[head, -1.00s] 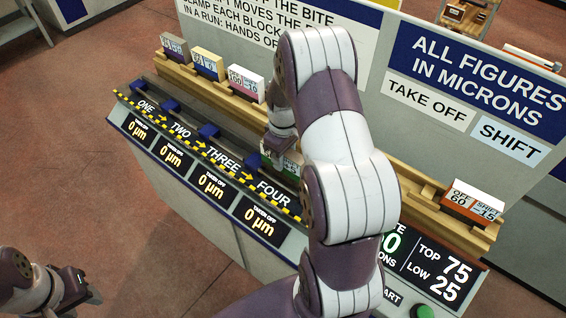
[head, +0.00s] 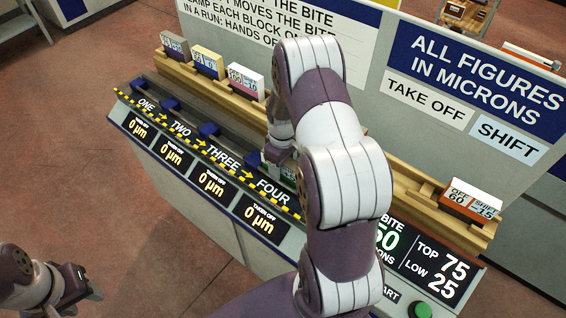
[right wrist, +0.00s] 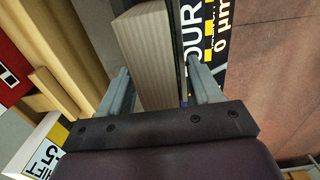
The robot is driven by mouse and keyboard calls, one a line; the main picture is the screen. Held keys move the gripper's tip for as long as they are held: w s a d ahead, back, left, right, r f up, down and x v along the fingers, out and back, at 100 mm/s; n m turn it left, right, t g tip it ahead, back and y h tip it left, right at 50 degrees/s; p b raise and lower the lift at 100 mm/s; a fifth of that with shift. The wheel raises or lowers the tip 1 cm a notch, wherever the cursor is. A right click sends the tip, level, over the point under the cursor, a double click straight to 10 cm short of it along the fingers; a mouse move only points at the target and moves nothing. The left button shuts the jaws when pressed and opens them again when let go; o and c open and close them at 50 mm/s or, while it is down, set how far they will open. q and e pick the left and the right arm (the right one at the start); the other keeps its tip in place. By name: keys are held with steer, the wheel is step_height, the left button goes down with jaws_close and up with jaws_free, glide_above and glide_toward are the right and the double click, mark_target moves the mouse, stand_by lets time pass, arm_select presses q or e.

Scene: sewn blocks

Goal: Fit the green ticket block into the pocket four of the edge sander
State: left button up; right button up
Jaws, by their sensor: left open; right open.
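The green ticket block (head: 289,172) is mostly hidden behind my right arm in the head view, at the FOUR end of the edge sander (head: 200,215). In the right wrist view a pale wooden block (right wrist: 145,55) stands between the two fingers of my right gripper (right wrist: 162,92). The fingers are open, with a gap on the left side of the block. The block is down by the sander's FOUR label (right wrist: 215,40); how deep it sits in pocket four cannot be seen. My left gripper (head: 84,288) is open and empty at the lower left, away from the sander.
A wooden rack behind the sander holds a grey block (head: 175,46), a yellow block (head: 208,63), a pink block (head: 246,82) and, far right, an orange block (head: 471,201). Blue clamps (head: 208,131) line the pockets. A green button (head: 420,309) sits front right. Signboards stand behind.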

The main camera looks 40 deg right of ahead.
steer(key=shift+r, duration=0.35)
steer(key=r, duration=0.3)
steer(key=r+b, duration=0.1)
steer(key=r, duration=0.3)
steer(key=r+b, duration=0.1)
steer(key=r, duration=0.3)
steer(key=shift+a+r, duration=0.25)
steer(key=shift+a, duration=0.05)
steer(key=s+a+m+t, duration=0.1)
steer(key=s+a+m, duration=0.2)
steer(key=s+a, duration=0.8)
steer(key=a, duration=0.4)
steer(key=shift+s+a, duration=0.1)
steer(key=shift+a, duration=0.05)
